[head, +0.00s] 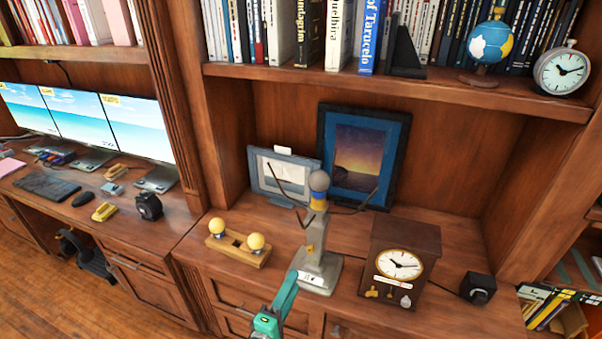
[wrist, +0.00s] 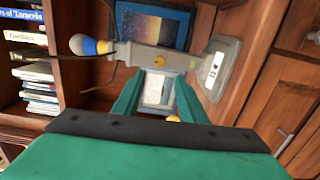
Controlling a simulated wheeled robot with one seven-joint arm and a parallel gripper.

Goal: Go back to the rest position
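My gripper (head: 288,284) is teal and reaches in from the bottom of the head view, low in front of a grey stand (head: 319,268). In the wrist view my gripper (wrist: 158,80) shows two teal fingers set apart, with the small grey picture frame (wrist: 157,92) visible in the gap. Nothing is held between the fingers. The grey stand (wrist: 165,58) crosses the wrist view sideways just beyond the fingertips. It has a blue and yellow bulb-like top and thin rods. I cannot tell whether the fingers touch it.
A wooden holder with two yellow balls (head: 234,249) stands left of the grey stand. A brown clock (head: 403,247) and a small black box (head: 478,288) stand right. A dark framed picture (head: 362,150) leans behind. A bookshelf (head: 400,82) overhangs; a desk with monitors (head: 64,108) is left.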

